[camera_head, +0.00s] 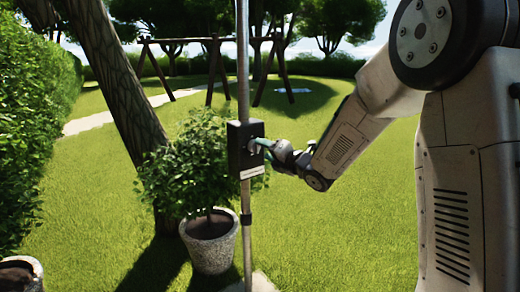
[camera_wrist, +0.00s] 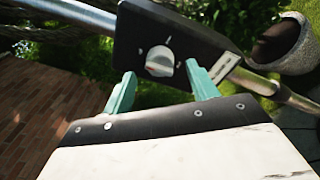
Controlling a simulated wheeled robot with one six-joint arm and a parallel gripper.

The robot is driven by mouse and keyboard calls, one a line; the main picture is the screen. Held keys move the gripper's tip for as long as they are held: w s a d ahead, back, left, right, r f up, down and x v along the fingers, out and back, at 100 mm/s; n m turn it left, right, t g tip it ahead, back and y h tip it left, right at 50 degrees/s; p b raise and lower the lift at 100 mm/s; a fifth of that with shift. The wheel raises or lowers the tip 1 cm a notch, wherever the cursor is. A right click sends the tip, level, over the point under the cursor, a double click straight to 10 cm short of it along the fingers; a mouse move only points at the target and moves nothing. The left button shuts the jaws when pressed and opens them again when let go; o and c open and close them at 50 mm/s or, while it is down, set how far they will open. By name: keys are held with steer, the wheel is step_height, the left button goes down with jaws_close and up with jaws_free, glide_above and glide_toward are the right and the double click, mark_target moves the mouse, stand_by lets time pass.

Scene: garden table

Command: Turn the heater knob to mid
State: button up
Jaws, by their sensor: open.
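The heater's black control box (camera_head: 238,150) is fixed on a vertical metal pole in the head view. In the wrist view the box (camera_wrist: 200,42) fills the upper middle, and its round white knob (camera_wrist: 160,61) faces me with light marks beside it. My gripper (camera_wrist: 157,82) is open, with one green finger on each side below the knob in that picture. The knob appears between the fingertips, and I cannot tell whether either finger touches it. In the head view my gripper (camera_head: 262,143) is at the right side of the box and partly hides its front.
The metal pole (camera_head: 243,60) runs up and down past the box. A potted bush (camera_head: 209,243) stands just behind it, left of the pole. A leaning tree trunk (camera_head: 118,75) is farther left. The lawn (camera_head: 330,230) at right is open.

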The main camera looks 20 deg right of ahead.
mark_target(259, 148)
steer(key=shift+x, duration=1.7)
steer(key=c, duration=1)
